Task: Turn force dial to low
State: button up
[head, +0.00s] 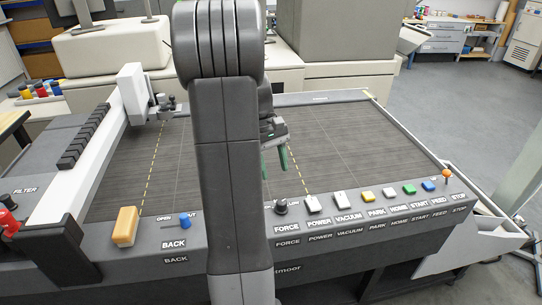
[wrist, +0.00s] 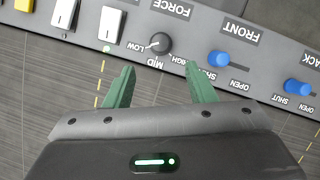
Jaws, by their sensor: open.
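The force dial (wrist: 160,43) is a dark round knob on the grey control panel, with LOW, MID and HIGH printed around it. Its white pointer mark appears to lie toward the LOW side. In the head view the dial (head: 280,206) stands at the left end of the button row, close beside my arm. My gripper (wrist: 160,72) is open and empty, with its two green fingers on either side of the dial's line but short of it. In the head view my gripper (head: 274,167) hangs over the dark bed behind the panel, partly hidden by my arm.
A white power switch (head: 313,204) and vacuum switch (head: 340,201) stand right of the dial, then several coloured buttons. In the wrist view, a blue front knob (wrist: 218,59) and another blue knob (wrist: 292,86) sit right of the dial. The cutting bed (head: 340,140) is clear.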

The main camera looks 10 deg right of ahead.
aim_at(281, 201)
jog(key=v, duration=0.3)
jog(key=shift+w+r, duration=0.1)
jog(key=shift+r, duration=0.2)
jog(key=p+x, duration=0.1)
jog(key=x, duration=1.3)
jog(key=shift+a+r, duration=0.1)
jog(key=shift+r, duration=0.05)
